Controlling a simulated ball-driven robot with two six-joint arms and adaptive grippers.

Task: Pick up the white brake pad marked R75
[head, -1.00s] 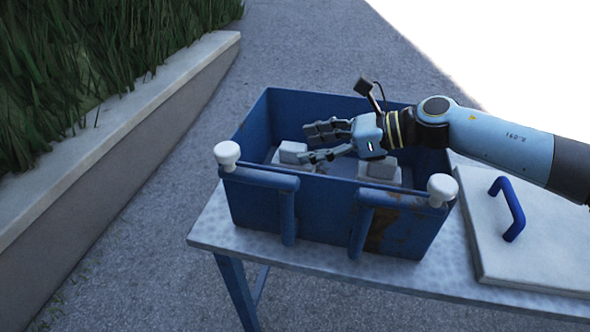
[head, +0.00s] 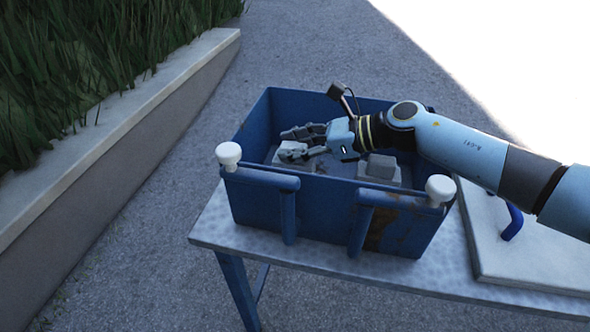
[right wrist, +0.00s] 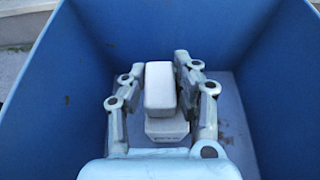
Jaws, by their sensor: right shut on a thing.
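A white block-shaped brake pad (head: 293,147) is inside the blue crate (head: 262,215), on its left side, partly hidden by my right gripper (head: 303,143). In the right wrist view the pad (right wrist: 160,88) shows between the two fingers of my right gripper (right wrist: 187,75), which is shut on it. A lighter grey stepped part (right wrist: 167,128) shows just below the pad. No R75 marking can be read. A second whitish block (head: 380,168) sits at the right inside the crate, on a pale base. My left gripper is not in view.
The crate has high walls and two white knobs (head: 228,155) on its front corners. It stands on a grey table (head: 335,272). A pale lid-like panel with a blue handle (head: 512,222) lies at the right. A planter wall (head: 130,115) is at the left.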

